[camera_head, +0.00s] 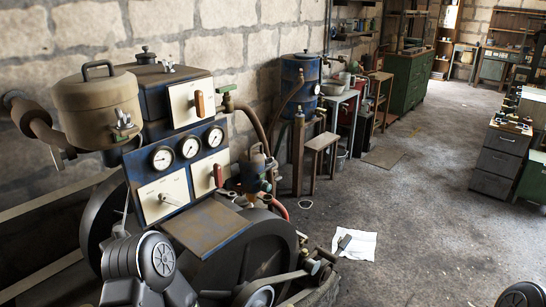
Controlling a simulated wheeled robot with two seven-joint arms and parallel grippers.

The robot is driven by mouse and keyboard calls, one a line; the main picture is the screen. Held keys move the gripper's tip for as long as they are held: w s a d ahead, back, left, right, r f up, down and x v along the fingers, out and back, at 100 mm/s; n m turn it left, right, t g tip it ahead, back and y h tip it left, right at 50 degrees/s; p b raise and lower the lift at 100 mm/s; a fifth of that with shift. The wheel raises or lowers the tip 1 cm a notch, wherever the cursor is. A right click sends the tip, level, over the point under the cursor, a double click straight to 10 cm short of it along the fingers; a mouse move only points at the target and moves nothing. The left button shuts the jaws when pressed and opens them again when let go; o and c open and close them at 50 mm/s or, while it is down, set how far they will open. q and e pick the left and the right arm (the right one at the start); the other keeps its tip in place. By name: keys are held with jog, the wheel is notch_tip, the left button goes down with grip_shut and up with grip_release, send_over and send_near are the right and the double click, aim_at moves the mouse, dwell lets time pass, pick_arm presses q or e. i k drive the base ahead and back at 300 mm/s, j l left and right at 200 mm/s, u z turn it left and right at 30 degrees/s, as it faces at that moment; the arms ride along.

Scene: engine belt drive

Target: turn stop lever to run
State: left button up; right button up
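The engine stands at the left, with a blue panel (178,172) on its front. The panel bears round gauges (189,147) and a white plate (163,197) with a thin pointer-like lever. A white plate at its right carries an upright red-brown handle (218,175). Above, another white plate (182,103) has an upright orange-brown handle (199,104). I cannot read any markings, so I cannot tell which handle is the stop lever or its setting. Grey rounded links of my arm show at the lower left, and part of my other arm at the lower right corner. Neither gripper shows.
A sloping brown plate (208,226), a large dark wheel (252,252) and a belt (268,284) lie below the panel. A white sheet (357,245) with a small dark object lies on the floor. The floor (425,215) to the right is open, before a drawer cabinet (499,161).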

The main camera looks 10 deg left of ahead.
aim_at(216, 173)
jog(key=i+l, duration=0.15)
jog(key=l, duration=0.2)
jog(key=i+l+u, duration=0.1)
jog(key=l, duration=0.25)
jog(key=i+l, duration=0.25)
jog(key=l, duration=0.15)
jog(key=i+l+u, duration=0.1)
jog(key=l, duration=0.25)
